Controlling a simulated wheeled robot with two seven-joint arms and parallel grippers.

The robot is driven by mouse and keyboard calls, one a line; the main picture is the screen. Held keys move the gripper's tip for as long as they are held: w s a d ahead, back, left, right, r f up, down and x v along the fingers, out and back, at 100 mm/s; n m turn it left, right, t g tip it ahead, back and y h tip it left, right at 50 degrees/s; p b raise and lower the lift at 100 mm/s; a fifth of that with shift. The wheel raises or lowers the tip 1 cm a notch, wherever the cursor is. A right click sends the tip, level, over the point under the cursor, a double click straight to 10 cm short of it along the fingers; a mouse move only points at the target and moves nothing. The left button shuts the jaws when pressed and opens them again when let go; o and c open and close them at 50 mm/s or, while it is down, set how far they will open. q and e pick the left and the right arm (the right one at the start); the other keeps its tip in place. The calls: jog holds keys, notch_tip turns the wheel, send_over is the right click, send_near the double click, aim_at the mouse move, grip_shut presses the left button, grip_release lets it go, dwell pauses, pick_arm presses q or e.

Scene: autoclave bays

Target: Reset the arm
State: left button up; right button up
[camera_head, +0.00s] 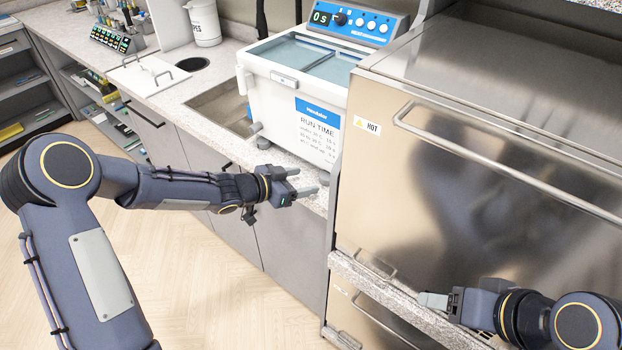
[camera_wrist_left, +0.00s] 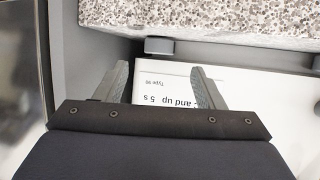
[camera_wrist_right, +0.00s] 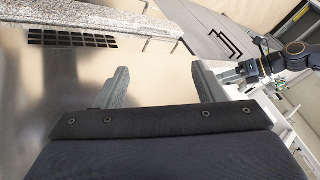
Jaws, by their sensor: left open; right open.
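My left arm reaches in from the left, and my left gripper (camera_head: 305,183) is open and empty in front of the counter edge, below the white water bath. In the left wrist view its two fingers (camera_wrist_left: 160,88) are spread with nothing between them. My right gripper (camera_head: 436,301) is at the lower right, in front of the steel autoclave (camera_head: 480,170) and near its stone ledge. In the right wrist view its fingers (camera_wrist_right: 158,86) are apart and empty.
The white bath (camera_head: 300,100) with a blue control panel (camera_head: 352,20) stands on the counter left of the autoclave. The autoclave has a long door handle (camera_head: 500,165) and a HOT label (camera_head: 367,125). A sink (camera_head: 222,105) lies left of the bath. Open floor (camera_head: 190,290) shows below.

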pick_arm(q)
jog(key=shift+s+a+r, duration=0.1)
jog(key=shift+s+a, duration=0.1)
dwell(0.4)
jog(key=s+a+r+n+t+y, duration=0.2)
jog(key=a+r+n+y, duration=0.3)
jog(key=a, duration=0.5)
jog(key=s+a+r+n+g+y, duration=0.25)
jog(key=s+a+r+y, duration=0.25)
jog(key=s+a, duration=0.5)
jog(key=s+d+n+g+h, duration=0.1)
jog(key=s+d+n, duration=0.1)
jog(key=s, duration=0.9)
jog(key=s+d+f+n+g+h, duration=0.1)
jog(key=s+d+n+h, duration=0.1)
jog(key=s, duration=0.9)
jog(key=shift+d, duration=0.7)
